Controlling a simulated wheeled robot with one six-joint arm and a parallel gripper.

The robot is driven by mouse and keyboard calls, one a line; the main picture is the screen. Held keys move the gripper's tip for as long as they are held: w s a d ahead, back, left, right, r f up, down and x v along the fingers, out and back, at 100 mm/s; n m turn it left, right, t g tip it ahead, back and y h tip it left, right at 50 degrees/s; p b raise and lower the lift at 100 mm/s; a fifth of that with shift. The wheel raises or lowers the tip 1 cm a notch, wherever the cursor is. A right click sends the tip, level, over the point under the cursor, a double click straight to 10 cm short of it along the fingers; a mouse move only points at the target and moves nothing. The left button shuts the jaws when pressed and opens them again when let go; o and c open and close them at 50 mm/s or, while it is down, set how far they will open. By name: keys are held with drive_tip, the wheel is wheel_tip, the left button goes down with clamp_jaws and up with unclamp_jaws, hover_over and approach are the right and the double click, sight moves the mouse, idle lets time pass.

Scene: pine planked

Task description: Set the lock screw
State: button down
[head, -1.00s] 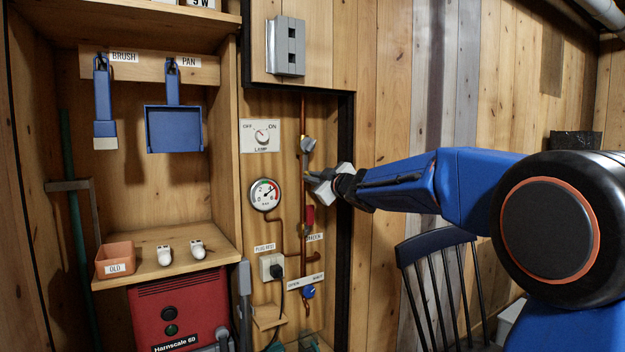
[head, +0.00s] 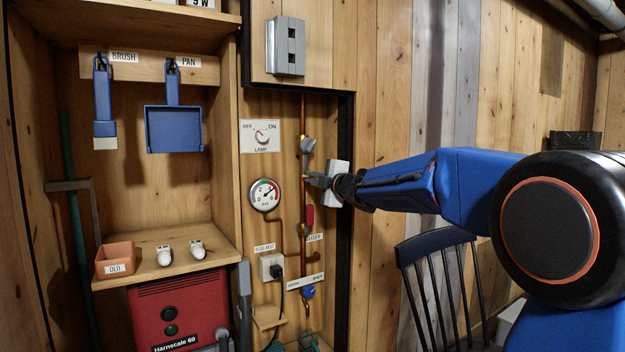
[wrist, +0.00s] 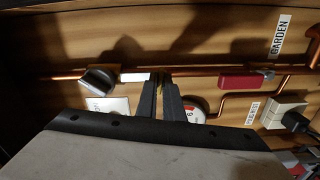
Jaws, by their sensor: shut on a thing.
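A copper pipe (head: 303,112) runs down the plank wall and crosses the wrist view (wrist: 50,74) sideways. A grey lever knob (head: 307,144) sits on the pipe, also in the wrist view (wrist: 98,79), with a pale collar (wrist: 135,77) beside it. My gripper (head: 309,180) is at the pipe just below the knob. In the wrist view its two fingers (wrist: 162,80) are close together on a small brass-coloured piece at the pipe, which I take to be the lock screw; the fingers hide most of it.
A round gauge (head: 264,194) is just left of my gripper. A red-handled valve (head: 310,216) is below, near the GARDEN label. A lamp switch (head: 260,136) and a plug socket (head: 271,267) are nearby. A dark chair (head: 437,255) stands under my arm.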

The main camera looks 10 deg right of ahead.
drive_tip(key=shift+f, duration=0.1)
idle(0.3)
drive_tip(key=c, duration=1.9)
unclamp_jaws()
drive_tip(key=v, duration=1.7)
drive_tip(key=shift+s, duration=0.2)
